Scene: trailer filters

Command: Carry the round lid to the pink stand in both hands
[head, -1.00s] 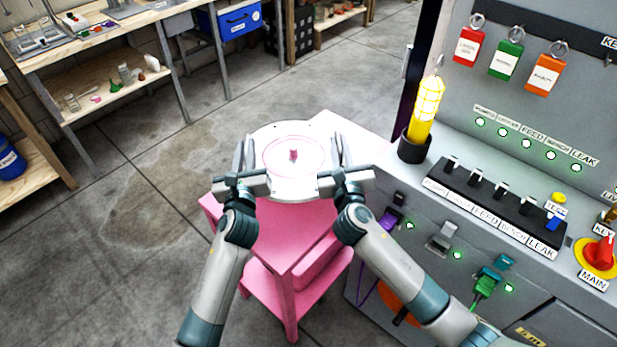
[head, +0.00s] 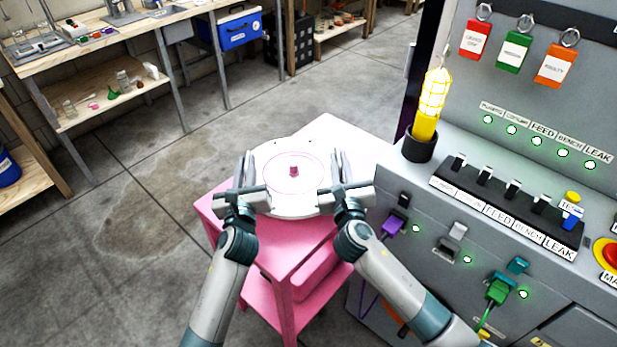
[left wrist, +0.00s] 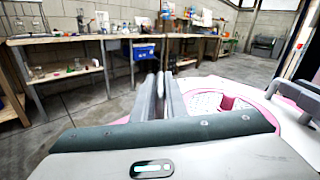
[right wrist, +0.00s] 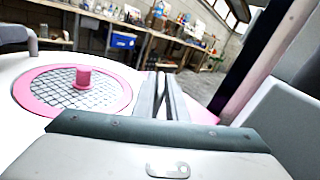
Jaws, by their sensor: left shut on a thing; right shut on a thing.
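The round lid (head: 285,208) is a white disc with a pink ring and a pink knob in its middle. It also shows in the left wrist view (left wrist: 215,84) and the right wrist view (right wrist: 25,70). My left gripper (head: 245,165) is shut at the lid's left side, and my right gripper (head: 340,165) is shut at its right side. The lid looks level between them. The pink stand (head: 275,240) is under and behind the lid in the picture, with a lower shelf. Whether the lid touches the stand's top cannot be told. The grip points are partly hidden.
A grey panel (head: 450,180) with switches, plugs and a lit yellow lamp (head: 432,100) stands close on the right. Workbenches (head: 100,60) line the far left. The floor on the left is clear.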

